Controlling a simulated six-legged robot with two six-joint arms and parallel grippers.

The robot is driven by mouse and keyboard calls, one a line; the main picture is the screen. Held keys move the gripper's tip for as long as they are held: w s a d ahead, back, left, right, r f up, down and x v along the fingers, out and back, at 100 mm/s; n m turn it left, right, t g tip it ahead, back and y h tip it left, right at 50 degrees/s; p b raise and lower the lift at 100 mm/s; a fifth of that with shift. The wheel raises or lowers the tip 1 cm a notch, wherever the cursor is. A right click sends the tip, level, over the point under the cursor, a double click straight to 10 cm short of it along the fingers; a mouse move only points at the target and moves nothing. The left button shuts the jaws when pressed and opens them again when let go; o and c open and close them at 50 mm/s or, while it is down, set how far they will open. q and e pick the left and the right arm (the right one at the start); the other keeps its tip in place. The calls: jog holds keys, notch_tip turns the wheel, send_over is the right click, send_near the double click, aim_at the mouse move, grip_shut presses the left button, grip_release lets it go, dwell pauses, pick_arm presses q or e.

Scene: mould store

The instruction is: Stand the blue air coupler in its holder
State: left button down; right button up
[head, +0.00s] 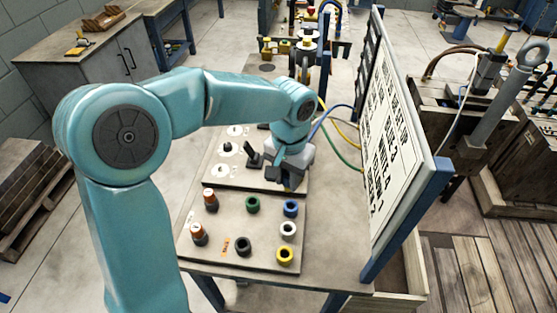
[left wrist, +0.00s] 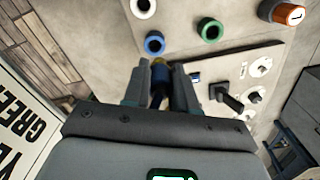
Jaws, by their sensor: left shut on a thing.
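My left gripper (head: 287,184) is shut on the blue air coupler (left wrist: 160,73). In the left wrist view, the coupler shows between the fingers as a dark blue body with a brass-coloured end. Most of it is hidden by the fingers. The blue-ringed holder (head: 291,208) stands on the near panel, just in front of the gripper in the head view. It also shows in the left wrist view (left wrist: 154,43), just beyond the fingertips, with its opening empty. The coupler is apart from the holder in that picture. My right gripper is not in view.
Green (head: 252,204), white (head: 288,229), yellow (head: 285,254) and black (head: 243,246) rings share the panel with two orange-capped pieces (head: 210,199). A black lever (head: 254,158) stands behind. A large lettered board (head: 390,140) borders the right side, with hoses (head: 345,133) near it.

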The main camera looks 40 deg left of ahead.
pick_arm(q)
jog(key=shift+w+d+f, duration=0.1)
jog(key=shift+w+d, duration=0.05)
jog(key=shift+d, duration=0.2)
jog(key=shift+w+f+b, duration=0.2)
jog(key=shift+f+b, duration=0.15)
jog(key=shift+f, duration=0.15)
jog(key=shift+f+b, duration=0.65)
jog(key=shift+f, duration=0.05)
notch_tip(320, 180, down, 3)
jog(key=shift+f+b, duration=0.1)
jog(key=shift+b, duration=1.15)
jog(key=shift+s, duration=0.1)
jog(key=shift+f+b, duration=0.3)
jog(key=shift+f, duration=0.1)
jog(key=shift+f, duration=0.3)
jog(key=shift+f+b, duration=0.55)
jog(key=shift+b, duration=0.05)
